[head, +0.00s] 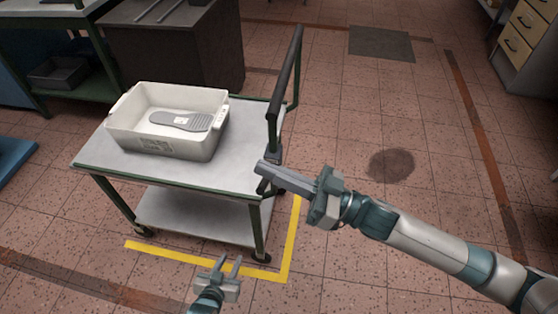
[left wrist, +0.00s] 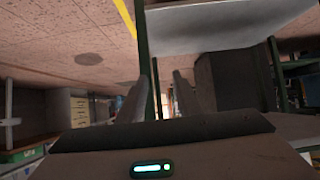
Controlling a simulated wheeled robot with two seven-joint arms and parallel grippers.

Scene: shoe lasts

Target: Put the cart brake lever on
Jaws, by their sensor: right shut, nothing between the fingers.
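The cart (head: 190,183) has grey shelves, green legs and a dark upright push handle (head: 285,85) at its right end. A small dark part (head: 273,157) sits at the foot of the handle; I cannot tell whether it is the brake lever. My right gripper (head: 262,168) is shut and empty, its fingertips at the cart's right front corner, hiding part of it. I cannot tell whether they touch. My left gripper (head: 229,264) is open and empty, low in front of the cart. In the left wrist view its fingers (left wrist: 160,95) stand apart, with a green cart leg beyond.
A white bin (head: 165,140) with a grey shoe sole (head: 182,121) stands on the cart's top. Yellow tape (head: 200,262) marks the floor around the cart. A dark cabinet (head: 180,50) stands behind. The floor to the right is open, with a dark stain (head: 391,165).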

